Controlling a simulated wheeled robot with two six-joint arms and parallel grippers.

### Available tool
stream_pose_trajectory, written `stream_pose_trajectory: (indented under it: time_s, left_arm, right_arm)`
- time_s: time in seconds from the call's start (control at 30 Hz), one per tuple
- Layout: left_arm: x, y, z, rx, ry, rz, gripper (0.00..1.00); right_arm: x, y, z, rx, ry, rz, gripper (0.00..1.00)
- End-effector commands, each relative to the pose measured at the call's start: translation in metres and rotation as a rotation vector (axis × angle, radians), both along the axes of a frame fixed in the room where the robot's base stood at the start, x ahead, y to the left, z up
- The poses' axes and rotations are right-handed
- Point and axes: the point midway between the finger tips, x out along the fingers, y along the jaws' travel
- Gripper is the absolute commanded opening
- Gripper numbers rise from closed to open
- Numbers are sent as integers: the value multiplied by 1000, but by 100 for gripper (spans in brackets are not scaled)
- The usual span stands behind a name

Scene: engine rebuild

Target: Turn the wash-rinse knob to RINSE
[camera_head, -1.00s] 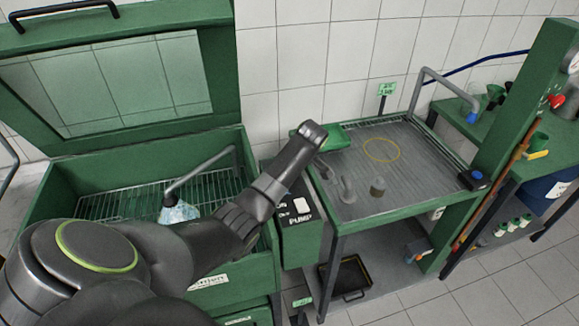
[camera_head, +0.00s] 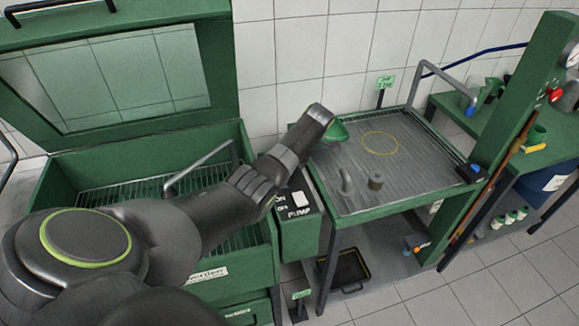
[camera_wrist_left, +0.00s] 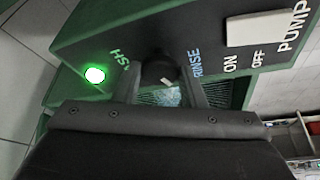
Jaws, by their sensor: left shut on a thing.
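The wash-rinse knob (camera_wrist_left: 158,74) is black and round, with a small white mark on its lower right side in the left wrist view. The WASH lettering, partly covered, is to its left and the RINSE lettering (camera_wrist_left: 196,64) to its right. My left gripper (camera_wrist_left: 163,80) is shut on the knob, one finger on each side. In the head view my left arm comes in from the left over the green washer, and its wrist hides the knob and the fingertips. My right gripper is not in view.
A lit green lamp (camera_wrist_left: 95,75) and a white PUMP switch (camera_wrist_left: 256,28) flank the knob on the panel. The green parts washer (camera_head: 60,190) has its lid up. A metal-topped bench (camera_head: 410,160) stands right of the control box (camera_head: 298,235).

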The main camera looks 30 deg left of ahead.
Motion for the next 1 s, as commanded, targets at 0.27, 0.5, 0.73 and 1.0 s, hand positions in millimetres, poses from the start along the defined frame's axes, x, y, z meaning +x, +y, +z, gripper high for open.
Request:
stream_pose_trajectory:
  time_s: [0.27, 0.5, 0.73, 1.0]
  left_arm:
    - [1, 1, 1, 1, -3, 16, 15]
    - [1, 1, 1, 1, -3, 16, 40]
    - [1, 0, 1, 1, -2, 14, 59]
    - [2, -2, 4, 0, -2, 13, 59]
  right_arm:
    - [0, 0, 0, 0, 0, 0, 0]
    - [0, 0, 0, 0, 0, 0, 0]
    - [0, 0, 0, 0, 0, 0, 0]
    - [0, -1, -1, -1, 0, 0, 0]
